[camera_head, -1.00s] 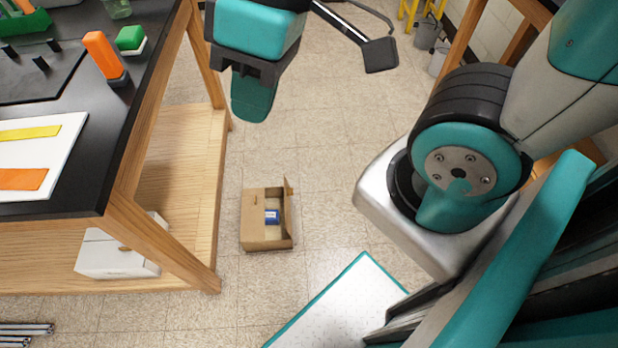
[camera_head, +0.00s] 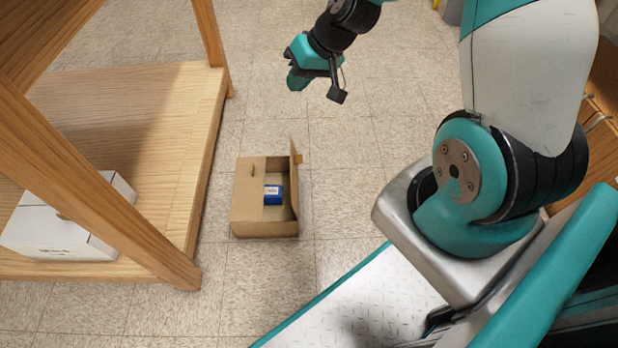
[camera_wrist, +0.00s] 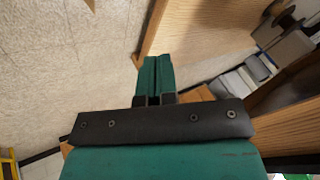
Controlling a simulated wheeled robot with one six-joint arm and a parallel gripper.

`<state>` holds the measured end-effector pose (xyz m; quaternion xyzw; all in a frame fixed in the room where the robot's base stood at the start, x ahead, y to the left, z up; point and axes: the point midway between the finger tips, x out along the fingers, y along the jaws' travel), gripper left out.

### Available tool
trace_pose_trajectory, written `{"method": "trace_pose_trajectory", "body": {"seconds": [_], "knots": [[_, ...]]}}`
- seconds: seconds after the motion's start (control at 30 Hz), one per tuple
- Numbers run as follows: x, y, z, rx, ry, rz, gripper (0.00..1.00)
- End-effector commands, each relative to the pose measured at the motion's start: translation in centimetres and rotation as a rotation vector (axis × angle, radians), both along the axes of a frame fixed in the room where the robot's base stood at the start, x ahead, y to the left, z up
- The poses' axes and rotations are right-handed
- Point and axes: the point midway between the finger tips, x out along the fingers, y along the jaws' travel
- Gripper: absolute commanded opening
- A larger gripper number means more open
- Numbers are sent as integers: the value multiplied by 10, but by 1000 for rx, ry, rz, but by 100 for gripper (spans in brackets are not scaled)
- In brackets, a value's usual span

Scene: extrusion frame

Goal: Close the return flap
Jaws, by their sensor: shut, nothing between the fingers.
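A brown cardboard box (camera_head: 264,229) stands on the tiled floor in the head view. Its right-hand flap (camera_head: 296,165) stands up at the far right edge, and another flap (camera_head: 249,195) lies over the left part of the top. A blue item with a white label (camera_head: 273,194) shows inside through the open part. My gripper (camera_head: 296,82) is above the floor, beyond the box in the picture and apart from it. In the wrist view my gripper's teal fingers (camera_wrist: 154,75) are together with nothing between them. A small tan corner shows at the wrist view's top edge; I cannot tell what it is.
A wooden bench frame with a low shelf (camera_head: 150,110) stands left of the box. A white carton (camera_head: 75,225) sits on that shelf behind a slanted leg. Bare floor lies around the box and right of it.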

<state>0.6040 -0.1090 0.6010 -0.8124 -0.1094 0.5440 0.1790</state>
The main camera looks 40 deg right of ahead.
Motion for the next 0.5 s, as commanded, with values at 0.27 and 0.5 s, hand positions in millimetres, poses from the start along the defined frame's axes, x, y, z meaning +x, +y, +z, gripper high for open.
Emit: {"method": "trace_pose_trajectory", "body": {"seconds": [0.27,0.5], "knots": [[6,-86,-210,-2,-29,-270,0],[-3,-124,-286,-18,-46,-393,0]]}}
